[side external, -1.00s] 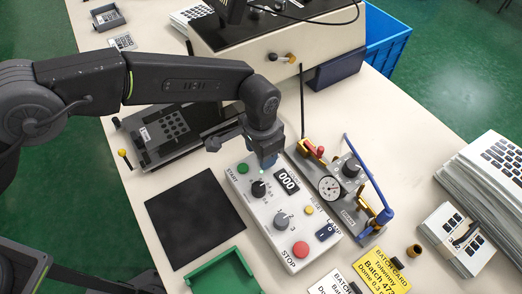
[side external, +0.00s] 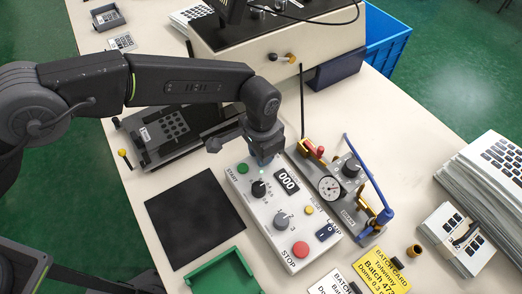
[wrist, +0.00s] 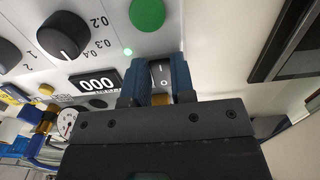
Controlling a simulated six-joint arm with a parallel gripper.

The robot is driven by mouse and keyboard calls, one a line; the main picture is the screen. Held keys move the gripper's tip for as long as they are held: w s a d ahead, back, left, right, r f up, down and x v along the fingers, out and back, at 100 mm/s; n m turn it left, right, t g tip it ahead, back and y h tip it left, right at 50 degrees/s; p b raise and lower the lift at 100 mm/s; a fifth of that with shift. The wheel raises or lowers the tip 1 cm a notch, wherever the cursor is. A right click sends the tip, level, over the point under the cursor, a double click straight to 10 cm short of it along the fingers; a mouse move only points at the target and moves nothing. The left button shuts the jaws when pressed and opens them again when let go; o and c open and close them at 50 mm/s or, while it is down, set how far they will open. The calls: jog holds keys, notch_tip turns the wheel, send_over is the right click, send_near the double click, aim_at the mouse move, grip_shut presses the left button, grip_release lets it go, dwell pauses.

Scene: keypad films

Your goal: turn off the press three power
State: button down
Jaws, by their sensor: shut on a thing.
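The white press control panel (side external: 262,215) lies on the bench. It carries a green START button (side external: 243,168), a black dial (side external: 258,189), a 000 display (side external: 287,181) and a red STOP button (side external: 300,249). My gripper (side external: 264,163) is down at its far end. In the wrist view a black rocker switch (wrist: 162,74) marked I and O sits between the blue fingertips of my gripper (wrist: 161,78), which are shut on it. My gripper hides this switch in the side view. A small green light (wrist: 127,51) glows beside it.
A gauge fixture (side external: 330,188) with a blue handle stands right of the panel. A dark keypad device (side external: 165,132) and a black mat (side external: 195,218) lie to the left. A blue-black LAMP rocker (side external: 326,231) is at the panel's near right. A green tray (side external: 222,272) is in front.

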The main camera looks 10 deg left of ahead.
jog(key=shift+w+d+g+y, duration=0.2)
jog(key=shift+w+g+y, duration=0.05)
jog(key=shift+g+y, duration=0.45)
jog(key=shift+r+g+y, duration=0.1)
jog(key=shift+g+y, duration=0.3)
jog(key=c, duration=1)
grip_release()
jog(key=shift+o, duration=0.2)
jog(key=shift+s+t+h, duration=0.1)
jog(key=shift+t+h, duration=0.4)
